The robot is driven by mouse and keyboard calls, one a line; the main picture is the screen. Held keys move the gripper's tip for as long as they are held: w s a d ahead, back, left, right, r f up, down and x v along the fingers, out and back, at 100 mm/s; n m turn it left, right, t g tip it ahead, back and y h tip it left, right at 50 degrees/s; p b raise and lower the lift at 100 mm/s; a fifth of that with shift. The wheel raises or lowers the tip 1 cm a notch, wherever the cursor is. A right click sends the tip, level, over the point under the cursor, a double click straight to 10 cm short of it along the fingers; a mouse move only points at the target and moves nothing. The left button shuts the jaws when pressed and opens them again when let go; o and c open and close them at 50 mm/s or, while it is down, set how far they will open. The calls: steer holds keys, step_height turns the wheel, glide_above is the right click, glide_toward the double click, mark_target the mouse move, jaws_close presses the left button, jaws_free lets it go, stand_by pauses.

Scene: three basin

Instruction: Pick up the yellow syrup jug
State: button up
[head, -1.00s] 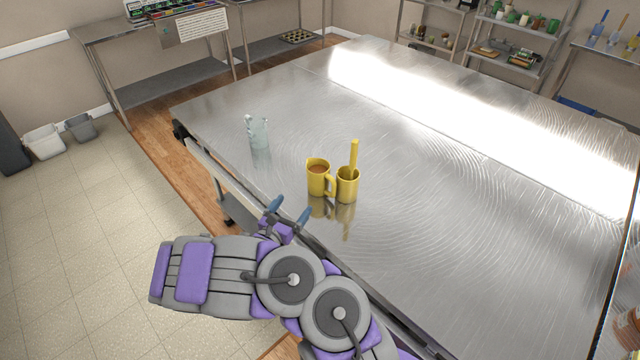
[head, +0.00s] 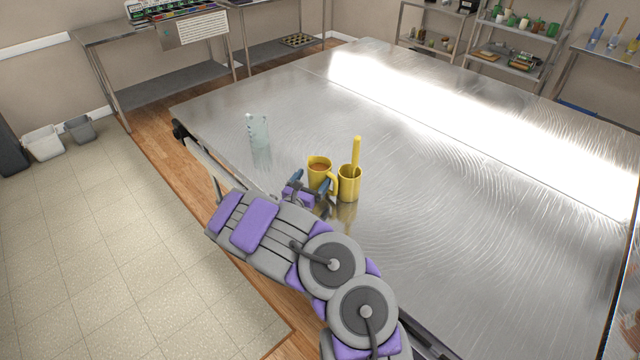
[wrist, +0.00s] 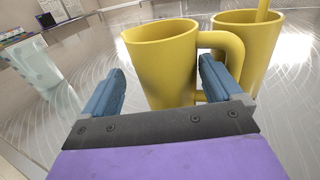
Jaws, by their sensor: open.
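A yellow jug (head: 319,170) with a handle on its right side stands upright on the metal table (head: 430,200), with brown liquid inside. It also shows in the wrist view (wrist: 163,62), in front of my gripper. My gripper (head: 310,183) is open at the table's near edge, close to the jug. In the wrist view my gripper (wrist: 165,88) has one blue finger left of the jug and the other in front of the handle. I cannot tell whether the fingers touch it. The jug's lower part is partly hidden by my gripper.
A yellow cup (head: 348,186) with a yellow stick in it stands just right of the jug's handle. A clear glass pitcher (head: 258,132) stands further left near the table's edge. The table behind and to the right is clear.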

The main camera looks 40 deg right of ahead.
mark_target(324, 169)
steer(key=x, duration=0.4)
steer(key=b+x, duration=0.1)
steer(key=x, duration=0.1)
steer(key=shift+s+d+f, duration=0.1)
steer(key=shift+s+f, duration=0.3)
steer(key=shift+s, duration=0.05)
steer(key=shift+a+r, duration=0.15)
steer(key=shift+a, duration=0.4)
steer(key=shift+c, duration=1.4)
steer(key=shift+d, duration=0.3)
steer(key=c, duration=0.6)
